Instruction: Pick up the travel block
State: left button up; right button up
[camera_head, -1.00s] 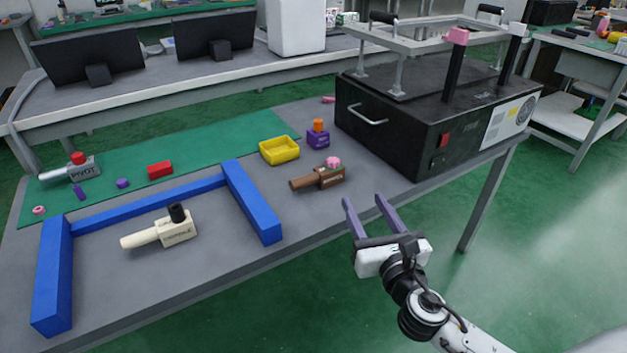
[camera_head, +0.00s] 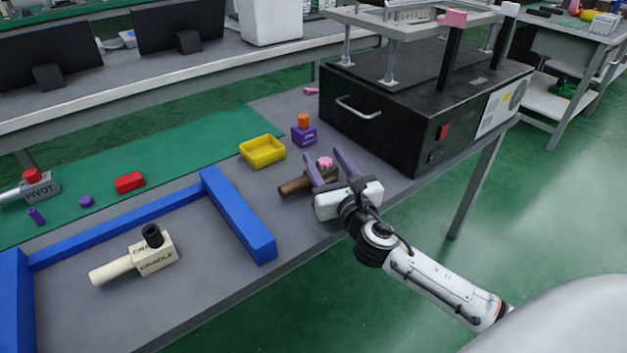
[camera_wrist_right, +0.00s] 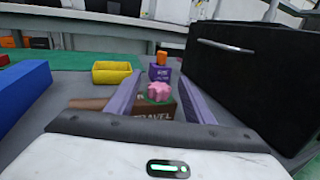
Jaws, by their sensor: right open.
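The travel block is brown with a pink knob on top and a rod to the left. In the head view its rod (camera_head: 293,187) shows left of my right gripper (camera_head: 323,155), and its body is partly hidden behind the gripper. In the right wrist view the block (camera_wrist_right: 153,112) carries the word TRAVEL and sits on the grey table between the two purple fingers of my right gripper (camera_wrist_right: 159,77). The fingers are apart, and I cannot tell whether they touch it. My left gripper is not in view.
A purple block with an orange knob (camera_head: 303,130) and a yellow tray (camera_head: 262,151) stand behind. A black box (camera_head: 420,115) stands close on the right. A blue frame (camera_head: 238,220) surrounds a cream cradle block (camera_head: 145,255) on the left.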

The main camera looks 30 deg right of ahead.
jog(key=x, duration=0.4)
jog(key=shift+b, duration=0.4)
jog(key=shift+a, duration=0.1)
grip_shut()
